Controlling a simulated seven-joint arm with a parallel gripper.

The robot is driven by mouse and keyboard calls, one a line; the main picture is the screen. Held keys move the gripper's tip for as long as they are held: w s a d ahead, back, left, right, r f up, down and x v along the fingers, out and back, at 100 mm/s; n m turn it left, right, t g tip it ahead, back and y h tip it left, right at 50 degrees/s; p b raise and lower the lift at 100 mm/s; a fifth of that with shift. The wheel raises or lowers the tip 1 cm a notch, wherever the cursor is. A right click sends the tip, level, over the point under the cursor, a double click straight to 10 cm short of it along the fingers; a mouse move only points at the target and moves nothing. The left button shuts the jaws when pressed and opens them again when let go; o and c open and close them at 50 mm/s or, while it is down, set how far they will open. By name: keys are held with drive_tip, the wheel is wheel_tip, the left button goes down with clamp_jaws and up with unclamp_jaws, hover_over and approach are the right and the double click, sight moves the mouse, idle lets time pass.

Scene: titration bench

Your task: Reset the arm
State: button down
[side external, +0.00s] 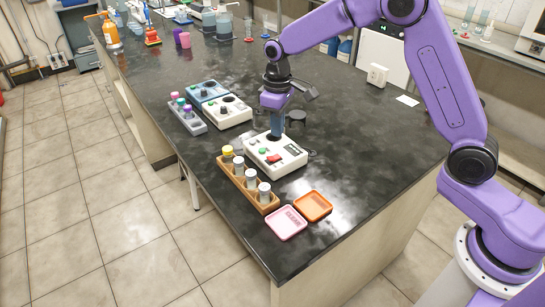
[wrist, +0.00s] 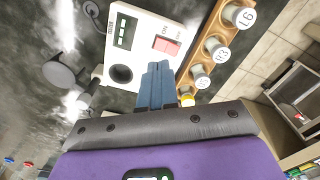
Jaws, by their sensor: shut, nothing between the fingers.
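My gripper (side external: 276,125) is shut and empty, pointing down above a white instrument box (side external: 291,160) on the black bench. In the wrist view its blue fingers (wrist: 157,85) are pressed together. They show in front of the instrument box (wrist: 150,25), which has a red ON switch, a display and a dark round well. I cannot tell whether the fingertips touch the box. My purple arm reaches in from the right.
A wooden rack (side external: 247,184) with several capped vials stands beside the box. A pink tray (side external: 286,223) and an orange tray (side external: 313,206) lie near the front edge. Other instruments (side external: 228,111) and a grey vial rack (side external: 188,116) stand behind. The bench's right side is mostly clear.

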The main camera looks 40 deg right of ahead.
drive_tip(key=s+a+r+n, duration=0.1)
drive_tip(key=s+r+n, duration=0.15)
drive_tip(key=s, duration=0.75)
drive_tip(key=s+r+n, duration=0.1)
drive_tip(key=s+r, duration=0.2)
drive_tip(key=s, duration=0.6)
drive_tip(key=s+d+n, duration=0.1)
drive_tip(key=s+d, duration=0.3)
drive_tip(key=s, duration=0.5)
drive_tip(key=s+d+n, duration=0.2)
drive_tip(key=s+d, duration=0.1)
drive_tip(key=s, duration=0.5)
drive_tip(key=shift+s+d, duration=0.35)
